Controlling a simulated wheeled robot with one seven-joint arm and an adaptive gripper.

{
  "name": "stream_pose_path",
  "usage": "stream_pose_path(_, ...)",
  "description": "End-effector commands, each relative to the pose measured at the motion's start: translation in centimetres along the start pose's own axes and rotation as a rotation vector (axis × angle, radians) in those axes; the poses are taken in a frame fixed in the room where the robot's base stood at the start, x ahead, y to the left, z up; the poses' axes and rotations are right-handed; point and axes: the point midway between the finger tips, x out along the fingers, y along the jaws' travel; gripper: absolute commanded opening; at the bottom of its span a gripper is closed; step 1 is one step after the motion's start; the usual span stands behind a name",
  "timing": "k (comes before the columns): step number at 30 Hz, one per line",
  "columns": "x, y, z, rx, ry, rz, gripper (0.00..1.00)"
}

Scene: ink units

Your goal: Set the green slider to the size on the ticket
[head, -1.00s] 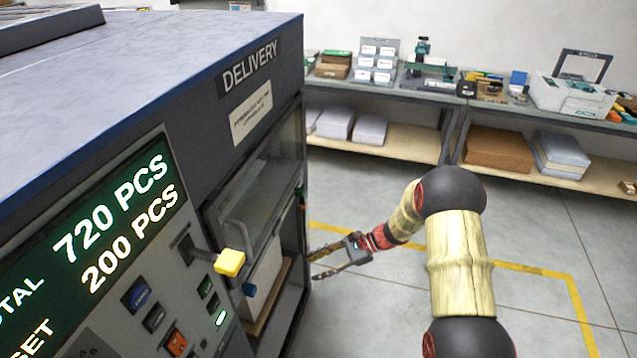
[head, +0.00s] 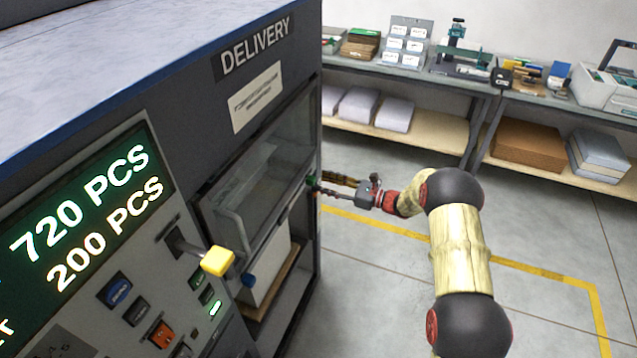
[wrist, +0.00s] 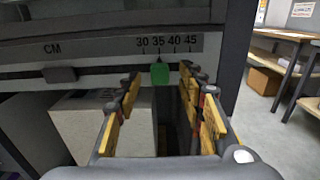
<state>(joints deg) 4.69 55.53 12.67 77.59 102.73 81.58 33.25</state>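The green slider (wrist: 160,73) sits on a rail under a CM scale (wrist: 166,44) in the wrist view, close to the 35 mark. In the head view the slider (head: 312,181) is a small green spot at the machine's right edge. My gripper (wrist: 159,80) is open, with one finger on each side of the slider. I cannot tell whether either finger touches it. In the head view my gripper (head: 325,185) reaches the machine's edge from the right. No ticket with a readable size is in view.
A dark knob (wrist: 60,75) is on the same rail to the left. A paper stack (wrist: 95,125) lies below the rail. The delivery machine (head: 150,75) has a yellow-handled lever (head: 218,261) and a lit display. Shelves (head: 440,130) stand at the back; the floor on the right is clear.

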Motion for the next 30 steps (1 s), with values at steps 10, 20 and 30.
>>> stream_pose_path(10,3.0,0.0,-0.1,0.0,0.001,0.0,0.39)
stream_pose_path(20,3.0,0.0,0.0,0.0,0.001,-0.001,0.34)
stream_pose_path(30,3.0,0.0,-0.1,0.0,0.001,-0.001,0.15)
